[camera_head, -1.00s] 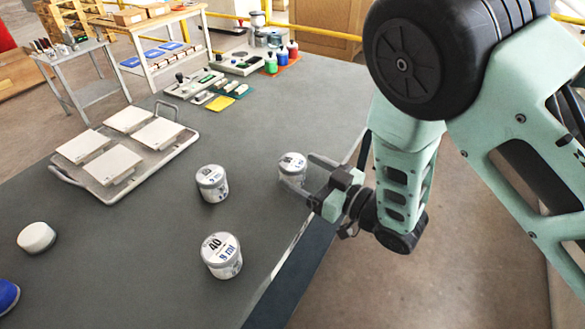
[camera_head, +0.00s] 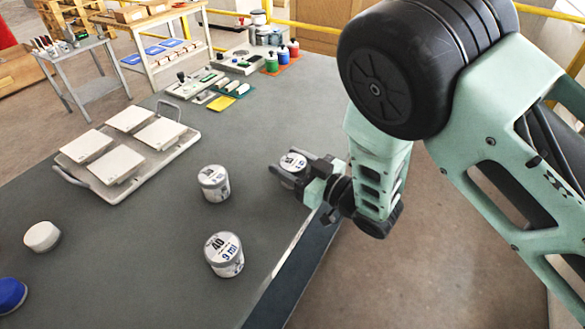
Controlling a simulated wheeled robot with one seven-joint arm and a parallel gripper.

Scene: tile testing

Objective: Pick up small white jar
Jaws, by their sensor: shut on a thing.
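A small white jar (camera_head: 293,162) with a printed lid is between the fingers of my gripper (camera_head: 288,173), near the right edge of the grey table. My gripper is shut on this jar, and its fingers hide part of the jar's sides. I cannot tell whether the jar's base touches the table. Two similar white jars stand upright to the left, one (camera_head: 214,184) in the middle and one marked 40 (camera_head: 224,255) nearer the front edge. Both are apart from my gripper.
A tray (camera_head: 186,146) with several pale tiles lies on the grey table (camera_head: 130,245) at left. A white round object (camera_head: 41,237) and a blue one (camera_head: 9,295) sit at the left front. Bottles and instruments stand at the back. The table between jars and tray is clear.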

